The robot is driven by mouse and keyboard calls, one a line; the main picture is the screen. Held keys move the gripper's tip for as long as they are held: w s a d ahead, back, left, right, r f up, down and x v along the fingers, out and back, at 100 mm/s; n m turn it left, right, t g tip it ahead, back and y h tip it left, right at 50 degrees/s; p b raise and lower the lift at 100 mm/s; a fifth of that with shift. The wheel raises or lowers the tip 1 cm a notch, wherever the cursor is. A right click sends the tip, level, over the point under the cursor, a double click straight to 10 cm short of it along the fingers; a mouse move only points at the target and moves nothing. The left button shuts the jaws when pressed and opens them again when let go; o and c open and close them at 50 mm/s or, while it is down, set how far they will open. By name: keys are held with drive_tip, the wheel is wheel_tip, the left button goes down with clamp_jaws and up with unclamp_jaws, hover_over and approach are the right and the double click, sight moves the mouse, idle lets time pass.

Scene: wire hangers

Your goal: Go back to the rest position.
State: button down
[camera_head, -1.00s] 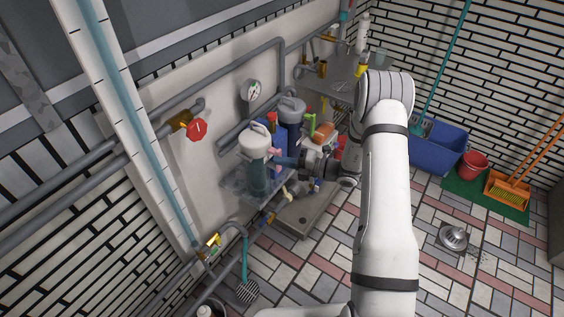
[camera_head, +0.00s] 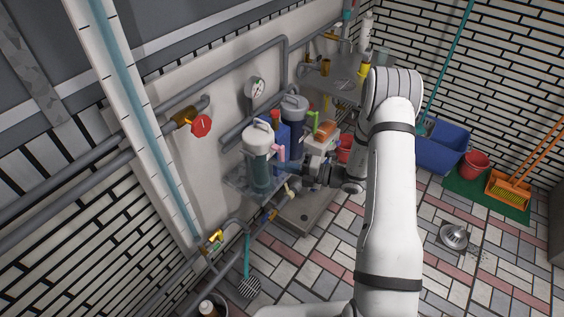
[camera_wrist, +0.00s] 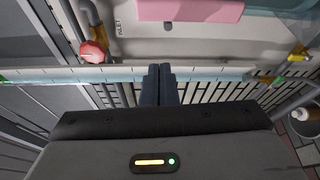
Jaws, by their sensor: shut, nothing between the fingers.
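My gripper (camera_head: 284,164) is beside the white-topped filter canister (camera_head: 259,172), near its pink lever (camera_head: 278,150). Its dark fingers are closed together with nothing between them; they show in the wrist view (camera_wrist: 159,70). The lever shows large and pink at the top of the wrist view (camera_wrist: 190,9), ahead of the fingertips. Whether the fingers touch the canister or the lever is unclear. My white arm reaches in from the right and hides part of the floor and bench.
A blue canister (camera_head: 293,122) and a bottle stand close behind the gripper. A red valve handle (camera_head: 201,126), grey pipes and a gauge (camera_head: 257,88) are on the wall. A blue bin (camera_head: 440,147) and a red bucket (camera_head: 474,163) stand right. Tiled floor is open at right.

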drive_tip(key=v, duration=0.7)
drive_tip(key=shift+f+b, duration=0.25)
drive_tip(key=shift+b, duration=0.1)
drive_tip(key=shift+d, duration=0.15)
drive_tip(key=s+a+r+n+g+h, duration=0.2)
drive_tip(key=s+r+n+g+h, duration=0.15)
drive_tip(key=s+r+n, duration=0.5)
drive_tip(key=s+a+r+n+g+h, duration=0.3)
drive_tip(key=s+r+n+g, duration=0.15)
drive_tip(key=n, duration=0.65)
drive_tip(key=s+d+r+n+t+h, duration=0.2)
drive_tip(key=s+d+r+n+h, duration=0.2)
drive_tip(key=n, duration=0.5)
drive_tip(key=s+d+r+n+t+h, duration=0.2)
drive_tip(key=s+d+r+n+h, duration=0.2)
drive_tip(key=n, duration=0.6)
drive_tip(key=shift+s+d+r+t+h, duration=0.2)
drive_tip(key=shift+s+r+t+h, duration=0.3)
drive_tip(key=shift+s+h, duration=0.95)
drive_tip(key=shift+s+y, duration=0.35)
drive_tip(key=shift+y, duration=0.05)
